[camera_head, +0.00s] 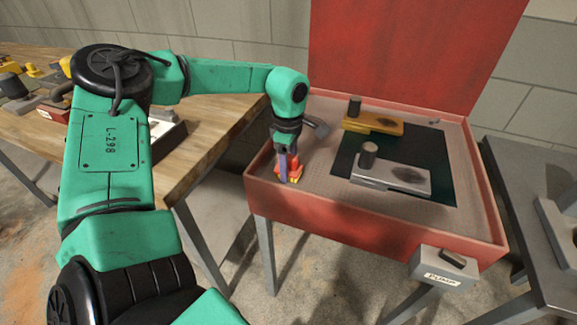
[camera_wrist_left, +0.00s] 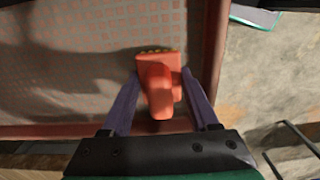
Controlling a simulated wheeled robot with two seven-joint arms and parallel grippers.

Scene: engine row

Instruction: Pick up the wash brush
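The wash brush (camera_head: 294,171) is red-orange with yellowish bristles and sits in the near left corner of the red wash basin (camera_head: 350,222). It also shows in the left wrist view (camera_wrist_left: 160,88), close to the basin wall. My left gripper (camera_head: 287,166) points down over it from above. In the left wrist view its two purple fingers (camera_wrist_left: 160,90) stand apart on either side of the brush's grip, with gaps visible beside it. The gripper is open, and the fingers partly hide the brush in the head view. My right gripper is not in view.
In the basin, a yellow part (camera_head: 373,124) and a grey metal part (camera_head: 392,180) lie around a dark mat (camera_head: 345,152). A spout (camera_head: 316,126) stands behind my gripper. A "PUMP" box (camera_head: 443,269) hangs in front. A wooden table (camera_head: 200,150) stands left, a grey one right.

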